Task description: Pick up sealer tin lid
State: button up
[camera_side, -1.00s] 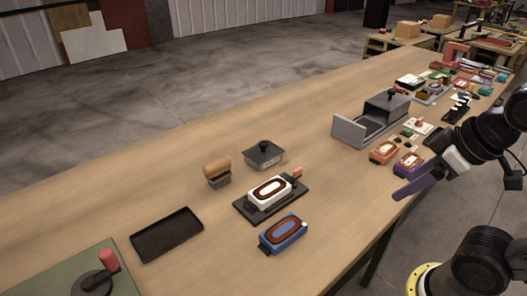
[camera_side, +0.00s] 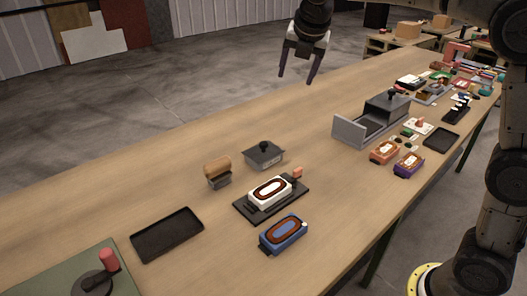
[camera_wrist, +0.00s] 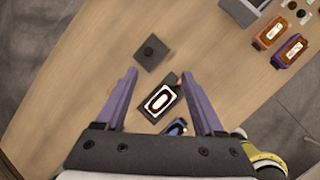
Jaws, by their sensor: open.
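A square dark grey tin with a lid and a round black knob on top, which I take for the sealer tin lid (camera_side: 264,149), sits on the middle of the table. In the wrist view the lid (camera_wrist: 151,54) lies ahead, between the lines of my fingers. My gripper (camera_side: 296,76) hangs in the air above and behind the tin, open and empty, fingers pointing down. In the wrist view my gripper's (camera_wrist: 160,72) purple fingers are spread wide, with nothing between them. Whether the lid is seated fully on the tin is too small to tell.
A white device (camera_side: 270,191) on a black plate and a blue device (camera_side: 284,233) stand in front of the tin. A wooden-handled block (camera_side: 217,171) stands to its left, a black tray (camera_side: 167,234) further left. A grey open housing (camera_side: 385,115) stands to the right.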

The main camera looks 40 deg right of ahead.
jog(key=w+a+f+n+g, duration=0.1)
jog(key=w+a+f+n, duration=0.1)
jog(key=w+f, duration=0.65)
send_near(263, 143)
jog(key=f, duration=0.1)
jog(key=w+f, duration=0.1)
jog(key=shift+w+d+f+g, duration=0.2)
jog(key=shift+d+f+g, duration=0.15)
jog(key=shift+d+g, duration=0.05)
jog(key=shift+x, duration=2.85)
jog(key=shift+s, duration=0.1)
jog(key=shift+c, duration=0.2)
grip_shut()
